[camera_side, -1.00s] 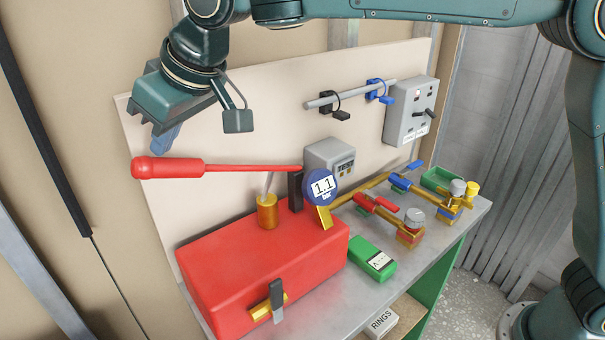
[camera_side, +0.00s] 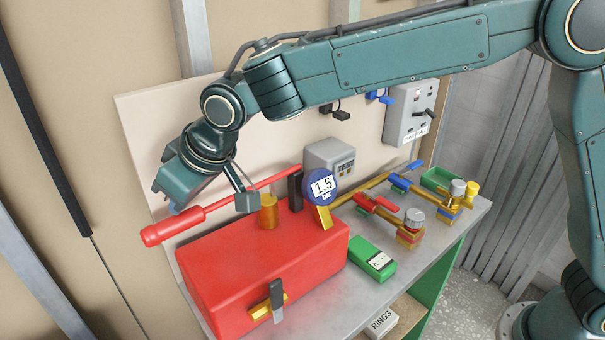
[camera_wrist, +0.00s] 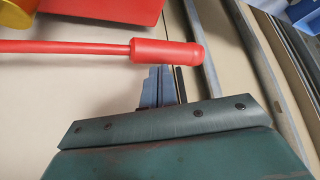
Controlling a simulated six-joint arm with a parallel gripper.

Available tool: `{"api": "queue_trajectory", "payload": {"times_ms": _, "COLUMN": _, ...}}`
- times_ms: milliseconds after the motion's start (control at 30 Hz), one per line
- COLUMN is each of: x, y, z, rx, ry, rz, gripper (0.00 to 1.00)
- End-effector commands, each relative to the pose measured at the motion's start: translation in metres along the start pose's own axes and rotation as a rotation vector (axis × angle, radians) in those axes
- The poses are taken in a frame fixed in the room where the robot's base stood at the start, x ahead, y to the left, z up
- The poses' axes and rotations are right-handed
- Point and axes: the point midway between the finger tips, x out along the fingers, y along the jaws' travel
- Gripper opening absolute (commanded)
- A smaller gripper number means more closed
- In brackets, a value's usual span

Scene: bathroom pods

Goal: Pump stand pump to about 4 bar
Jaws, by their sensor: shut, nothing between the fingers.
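The pump is a red box (camera_side: 265,265) on the bench with a brass cylinder (camera_side: 268,212) on top. Its long red lever ends in a thick red grip (camera_side: 172,226) at the left, and the lever slopes down toward that grip. The round blue gauge (camera_side: 322,186) reads 1.5. My gripper (camera_side: 172,209) is shut and empty, right above the lever near the grip. In the wrist view the shut fingers (camera_wrist: 160,85) lie beside the red grip (camera_wrist: 167,51); I cannot tell whether they touch it.
A green box (camera_side: 371,260) lies right of the pump. Red-handled (camera_side: 376,204) and blue-handled (camera_side: 400,184) valves stand farther right on the bench (camera_side: 330,312). A grey box with a display (camera_side: 330,157) and a grey switch box (camera_side: 410,112) are at the back.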

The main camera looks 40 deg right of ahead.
Motion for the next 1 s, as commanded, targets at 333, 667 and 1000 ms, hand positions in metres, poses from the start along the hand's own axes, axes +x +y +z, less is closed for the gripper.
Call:
{"api": "queue_trajectory", "payload": {"times_ms": 333, "x": -0.015, "y": 0.0, "z": -0.01, "rx": 0.001, "ry": -0.002, "rz": 0.001, "gripper": 0.0}}
{"api": "queue_trajectory", "payload": {"times_ms": 667, "x": -0.046, "y": -0.001, "z": -0.032, "rx": -0.001, "ry": -0.001, "rz": -0.002, "gripper": 0.0}}
{"api": "queue_trajectory", "payload": {"times_ms": 1000, "x": -0.078, "y": -0.001, "z": -0.054, "rx": 0.0, "ry": 0.001, "rz": -0.001, "gripper": 0.0}}
